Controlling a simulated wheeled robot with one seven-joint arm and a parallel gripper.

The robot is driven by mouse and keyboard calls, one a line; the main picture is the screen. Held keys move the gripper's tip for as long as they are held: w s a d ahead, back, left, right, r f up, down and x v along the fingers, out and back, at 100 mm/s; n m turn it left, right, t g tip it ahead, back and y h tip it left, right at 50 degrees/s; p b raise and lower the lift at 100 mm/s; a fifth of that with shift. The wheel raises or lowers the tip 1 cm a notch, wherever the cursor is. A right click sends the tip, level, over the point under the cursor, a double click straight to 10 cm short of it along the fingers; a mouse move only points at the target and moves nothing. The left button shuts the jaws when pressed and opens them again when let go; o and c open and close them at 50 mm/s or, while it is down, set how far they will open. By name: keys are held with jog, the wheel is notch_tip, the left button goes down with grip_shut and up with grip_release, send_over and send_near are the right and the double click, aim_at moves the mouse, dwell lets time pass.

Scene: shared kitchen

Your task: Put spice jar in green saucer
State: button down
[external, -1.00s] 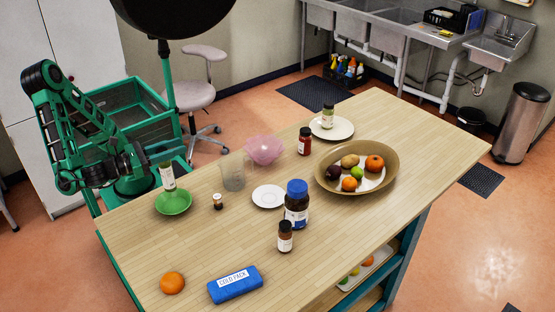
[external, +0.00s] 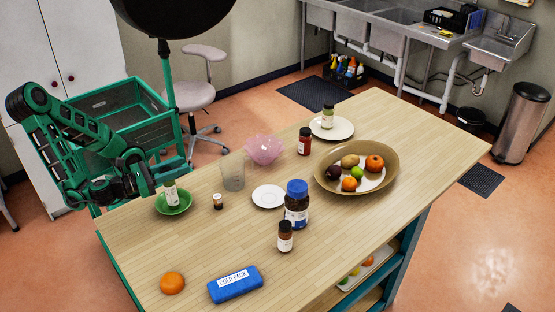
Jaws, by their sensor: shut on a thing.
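The spice jar (external: 171,195), with a pale label and dark cap, is upright over the green saucer (external: 185,207) at the left of the table. Its lower end is within the saucer's outline; I cannot tell whether it touches the bottom. My gripper (external: 167,183) reaches in from the left and is shut on the jar near its top. The fingers are small and dark here, and partly hide the cap. A similar jar (external: 328,117) stands on a white plate (external: 344,130) at the back of the table.
A pink bowl (external: 264,150), white saucer (external: 268,197) and blue-capped bottle (external: 296,207) are farther right. An orange (external: 172,283) and cold pack (external: 235,285) lie at the front.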

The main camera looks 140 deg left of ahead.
jog(key=c, duration=1.3)
grip_release()
jog(key=shift+c, duration=0.2)
jog(key=shift+d, duration=0.15)
jog(key=s+d, duration=0.2)
jog(key=d, duration=0.9)
jog(key=shift+d, duration=0.3)
jog(key=shift+w, duration=0.1)
